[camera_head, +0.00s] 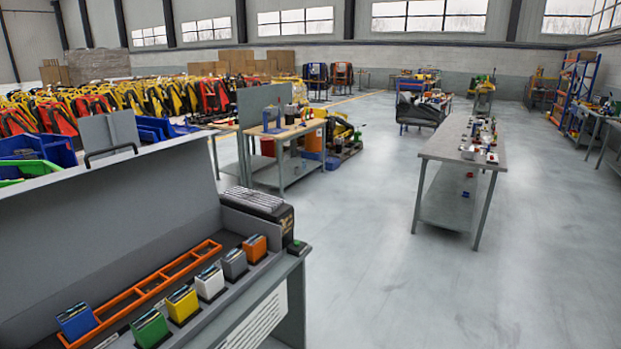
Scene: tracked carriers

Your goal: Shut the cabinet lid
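The grey cabinet (297,299) fills the lower left of the head view. Its grey lid (110,235) stands open, raised and tilted back behind the cabinet's top. A dark handle (110,151) sits on the lid's upper edge. Inside lie an orange divided rack (140,293) and a row of small coloured boxes: blue (77,321), green (149,328), yellow (182,304), white (209,282), grey (234,263) and orange (254,248). The lid's left part and the cabinet's front left are cut off by the frame. Neither of my grippers is in view.
A black and silver unit (258,208) sits at the cabinet's right end, beside the lid. Blue and green bins (35,160) stand behind the lid. A workbench (290,140) is beyond, and a long grey table (450,149) stands right. The floor right of the cabinet is clear.

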